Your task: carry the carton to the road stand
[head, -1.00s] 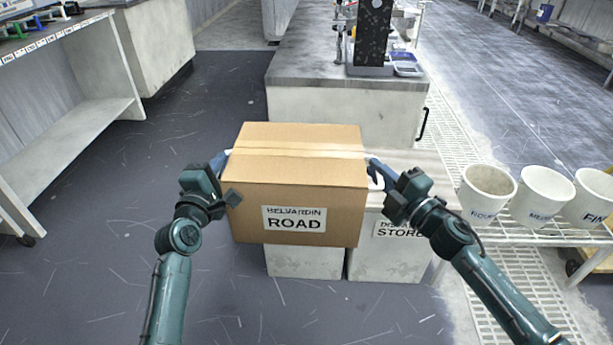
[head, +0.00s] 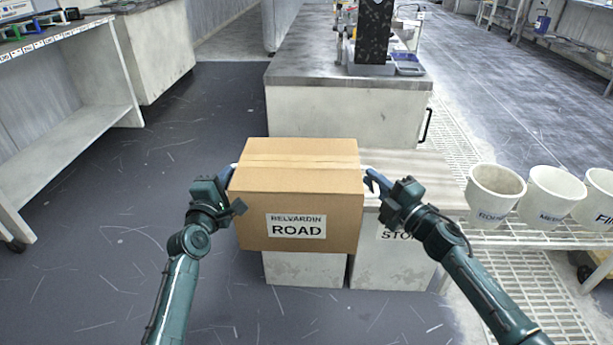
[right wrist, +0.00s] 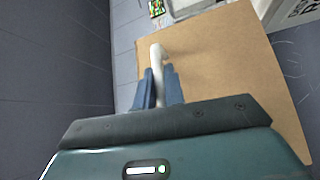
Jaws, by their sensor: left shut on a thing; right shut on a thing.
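The carton (head: 300,188) is a brown box with pale tape across its top and a front label reading BELVARDIN ROAD. It is level between my two grippers. My left gripper (head: 233,175) is at its left side, its fingers mostly hidden. My right gripper (head: 371,179) is at its right side; the right wrist view shows its blue fingers (right wrist: 158,88) shut on a white handle on the carton (right wrist: 225,60). A pale stand (head: 305,270) shows below the carton; its top and any label are hidden. I cannot tell whether the carton touches it.
A second pale stand (head: 392,262), its label partly covered and starting STO, adjoins on the right. White buckets (head: 495,194) stand on a rack (head: 530,237) further right. A counter (head: 350,118) is behind. Open dark floor (head: 90,260) lies left.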

